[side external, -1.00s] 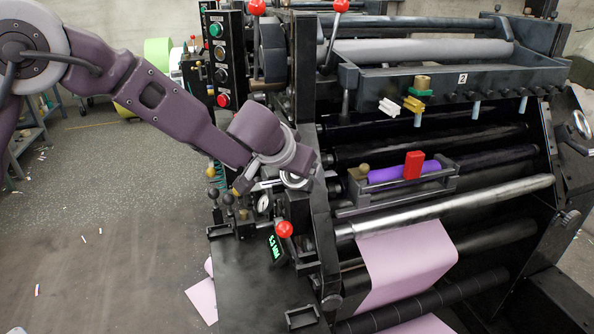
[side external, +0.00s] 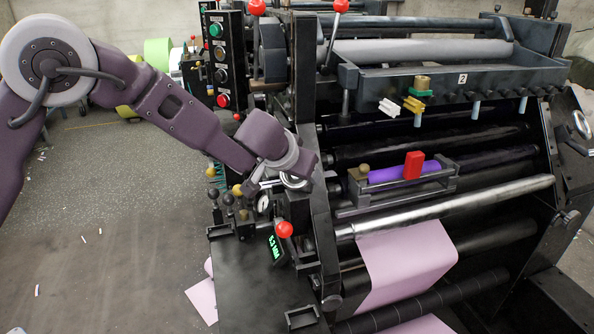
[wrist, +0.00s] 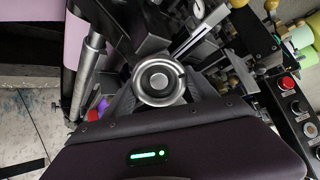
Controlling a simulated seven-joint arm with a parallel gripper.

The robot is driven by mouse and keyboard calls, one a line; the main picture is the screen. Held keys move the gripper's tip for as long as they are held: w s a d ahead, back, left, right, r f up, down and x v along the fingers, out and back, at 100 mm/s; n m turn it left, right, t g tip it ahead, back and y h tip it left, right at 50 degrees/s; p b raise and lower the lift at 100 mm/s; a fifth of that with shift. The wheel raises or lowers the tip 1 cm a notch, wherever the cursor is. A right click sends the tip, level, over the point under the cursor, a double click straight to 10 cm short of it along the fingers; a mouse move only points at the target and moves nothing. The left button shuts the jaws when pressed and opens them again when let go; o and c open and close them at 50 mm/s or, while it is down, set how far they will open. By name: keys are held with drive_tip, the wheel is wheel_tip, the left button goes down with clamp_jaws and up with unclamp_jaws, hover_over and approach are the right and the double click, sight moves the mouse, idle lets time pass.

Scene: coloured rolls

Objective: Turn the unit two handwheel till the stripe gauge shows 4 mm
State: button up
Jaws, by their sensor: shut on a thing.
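The silver handwheel (wrist: 158,82) shows in the wrist view as a round, ringed wheel, with my gripper (wrist: 158,96) around it and shut on it. In the side external view the handwheel (side external: 296,181) is mostly hidden by my gripper (side external: 284,179) at the near side of the press. The stripe gauge's green display (side external: 275,247) is tilted and small; it seems to read 5.3 or 6.3 MM, with the first digit unclear. A round dial (side external: 264,203) sits beside the gripper, and a dial also shows in the wrist view (wrist: 196,10).
A plate marked 2 (side external: 462,79) is on the press frame. A red-knobbed lever (side external: 284,230) stands just below my gripper. A button panel (side external: 222,60) rises behind my arm. Pink web (side external: 405,262) runs over the rollers at right. Open floor lies at left.

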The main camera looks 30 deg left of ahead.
drive_tip(key=n, duration=0.6)
drive_tip(key=shift+a, duration=0.15)
drive_tip(key=n, duration=0.5)
drive_tip(key=shift+s+a+f, duration=0.1)
drive_tip(key=n, duration=0.5)
drive_tip(key=shift+s+n, duration=0.1)
drive_tip(key=shift+n, duration=0.3)
drive_tip(key=n, duration=0.5)
drive_tip(key=shift+s+f+n+t, duration=0.1)
drive_tip(key=shift+f+n+t, duration=0.05)
drive_tip(key=shift+n+t, duration=0.15)
drive_tip(key=shift+n, duration=0.3)
drive_tip(key=o, duration=1.4)
drive_tip(key=shift+c, duration=0.2)
